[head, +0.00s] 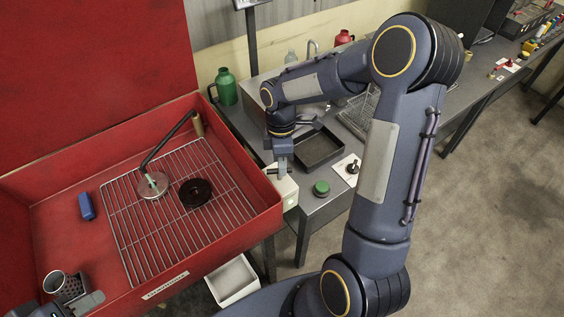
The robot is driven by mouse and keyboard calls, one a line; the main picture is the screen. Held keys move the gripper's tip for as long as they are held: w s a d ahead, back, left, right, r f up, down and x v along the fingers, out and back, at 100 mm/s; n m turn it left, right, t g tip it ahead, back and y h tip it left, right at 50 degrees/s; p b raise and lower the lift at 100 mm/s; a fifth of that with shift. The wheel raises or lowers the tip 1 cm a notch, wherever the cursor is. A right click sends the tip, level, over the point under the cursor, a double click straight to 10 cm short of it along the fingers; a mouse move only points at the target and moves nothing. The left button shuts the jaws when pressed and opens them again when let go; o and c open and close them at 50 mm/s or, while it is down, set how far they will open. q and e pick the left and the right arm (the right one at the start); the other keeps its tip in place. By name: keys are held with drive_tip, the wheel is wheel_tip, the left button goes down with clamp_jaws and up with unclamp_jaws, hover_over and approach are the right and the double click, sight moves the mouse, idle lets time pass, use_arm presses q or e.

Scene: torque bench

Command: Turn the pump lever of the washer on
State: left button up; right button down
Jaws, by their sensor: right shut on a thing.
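The washer (262,222) is an open red tub with a raised red lid, on the left. A cream box (285,190) sits on its right outer wall, and my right gripper (282,173) comes down on it from above. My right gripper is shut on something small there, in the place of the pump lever. The fingers hide the lever, so I cannot tell its angle. My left gripper (82,304) shows only in part at the bottom left, by a grey perforated cup (66,286). I cannot tell whether it touches the cup or how its jaws stand.
In the tub are a wire rack (150,232), a black ring-shaped part (195,193), a spout with a round head (152,186) and a blue block (86,206). A grey bench (330,205) beside it holds a black tray (318,148), green jar (321,188) and green bottle (226,87).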

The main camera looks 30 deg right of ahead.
drive_tip(key=c, duration=1.4)
unclamp_jaws()
wheel_tip(320, 180, up, 8)
drive_tip(key=w, duration=0.1)
drive_tip(key=shift+w+d+f+b, duration=0.15)
drive_tip(key=shift+w+d+b, duration=0.05)
drive_tip(key=shift+d+b, duration=0.15)
drive_tip(key=s+a+r+m+t+y, duration=0.1)
drive_tip(key=s+a+m+t, duration=0.1)
drive_tip(key=s+m, duration=0.3)
drive_tip(key=s+a+r+m+t+y, duration=0.1)
drive_tip(key=s+a+r+m+t, duration=0.1)
drive_tip(key=s+m, duration=0.3)
drive_tip(key=s+a+r+m+t, duration=0.1)
drive_tip(key=s+r+m+t, duration=0.1)
drive_tip(key=s, duration=0.7)
drive_tip(key=m+t, duration=0.1)
drive_tip(key=m, duration=0.1)
drive_tip(key=shift+s+a+r+m+t+y, duration=0.15)
drive_tip(key=shift+a+m+t+y, duration=0.15)
drive_tip(key=shift+a+m+y, duration=0.1)
